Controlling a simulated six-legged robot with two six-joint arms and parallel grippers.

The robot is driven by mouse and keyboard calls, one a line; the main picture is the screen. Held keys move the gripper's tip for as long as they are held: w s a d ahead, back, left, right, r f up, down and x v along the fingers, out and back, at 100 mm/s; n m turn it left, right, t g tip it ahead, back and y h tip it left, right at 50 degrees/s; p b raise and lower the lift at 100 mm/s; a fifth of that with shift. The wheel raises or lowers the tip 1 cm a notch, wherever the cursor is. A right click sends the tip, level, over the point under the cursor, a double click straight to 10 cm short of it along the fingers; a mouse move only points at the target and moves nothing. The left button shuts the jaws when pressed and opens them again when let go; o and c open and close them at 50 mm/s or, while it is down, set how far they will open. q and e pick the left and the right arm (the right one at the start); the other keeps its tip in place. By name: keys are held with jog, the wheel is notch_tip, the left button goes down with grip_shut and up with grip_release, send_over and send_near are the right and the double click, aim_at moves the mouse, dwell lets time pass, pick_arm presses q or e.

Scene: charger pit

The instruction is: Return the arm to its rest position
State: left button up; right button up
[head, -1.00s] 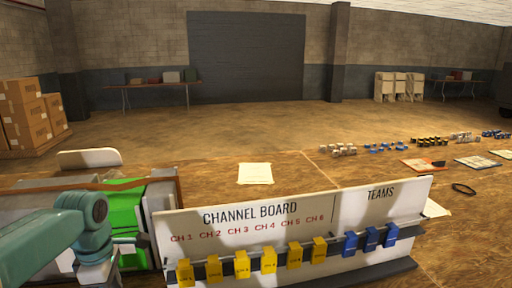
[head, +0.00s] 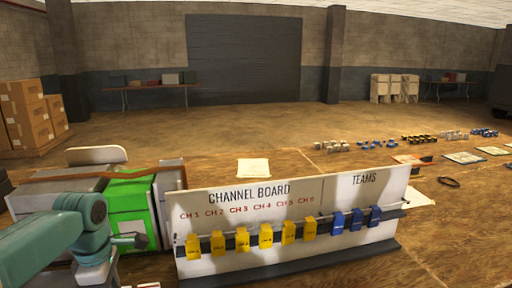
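My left arm comes in from the lower left, teal, in front of the green and grey units. Its gripper (head: 130,241) shows as a small dark part beside the left end of the channel board (head: 290,218); its fingers are too small and unclear to judge. No held thing can be made out. My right arm and gripper do not show. The channel board is white and upright, with several yellow tags (head: 266,235) and three blue tags (head: 357,218) hanging on its rail.
A green unit (head: 127,207) stands between grey ones left of the board. A paper sheet (head: 253,168) lies behind the board. Rows of small parts (head: 377,144) lie on the floor at right. Cardboard boxes (head: 33,116) are stacked at far left. The middle floor is open.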

pick_arm(q)
jog(key=s+d+f+m+g+h, duration=0.1)
jog(key=s+d+f+m+g, duration=0.3)
jog(key=f, duration=0.8)
jog(key=s+d+f+g+h, duration=0.1)
jog(key=s+d+f, duration=0.45)
jog(key=f, duration=0.75)
jog(key=s+d+f+m+t+h, duration=0.1)
jog(key=s+d+f+m, duration=0.35)
jog(key=s, duration=0.35)
jog(key=s+d+f+m+t+h, duration=0.1)
jog(key=s+d+f+m, duration=0.4)
jog(key=s, duration=0.3)
jog(key=w+m+t, duration=0.1)
jog(key=w+f+m+t, duration=0.1)
jog(key=w+m, duration=0.1)
jog(key=w+f+m+t, duration=0.1)
jog(key=m, duration=0.1)
jog(key=shift+w+a+t, duration=0.1)
jog(key=shift+w+t, duration=0.05)
jog(key=shift+t, duration=0.15)
